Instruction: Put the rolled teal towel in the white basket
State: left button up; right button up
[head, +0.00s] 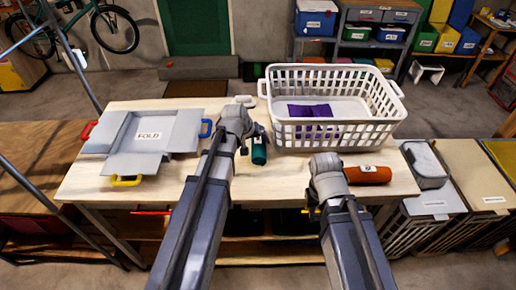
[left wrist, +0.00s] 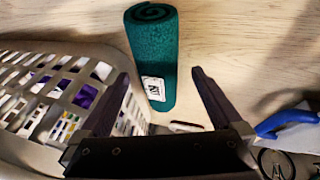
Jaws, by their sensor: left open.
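The rolled teal towel (head: 259,152) lies on the wooden table just left of the white basket (head: 335,139). It also shows in the left wrist view (left wrist: 152,52), with a small white tag on its side. My left gripper (head: 256,132) is at the towel's far end. In the left wrist view its open fingers (left wrist: 161,76) point toward the towel, one on each side; I cannot tell whether they touch it. The basket holds a folded purple cloth (head: 309,111). My right gripper (head: 324,170) is by the table's front, left of an orange roll; its fingers are not clear.
A grey folding board (head: 148,135) with coloured handles lies on the table's left. The orange roll (head: 367,175) lies in front of the basket. A grey bin (head: 424,160) stands at the table's right edge. Bare table (head: 280,185) shows between my arms.

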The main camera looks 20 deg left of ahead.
aim_at(256, 142)
pick_arm(q)
jog(key=b+x, duration=0.1)
jog(key=x, duration=0.1)
jog(key=shift+w+f, duration=0.2)
jog(key=shift+f, duration=0.1)
jog(key=shift+r, duration=0.1)
pick_arm(e)
notch_tip(256, 142, down, 2)
jog(key=shift+f, duration=0.15)
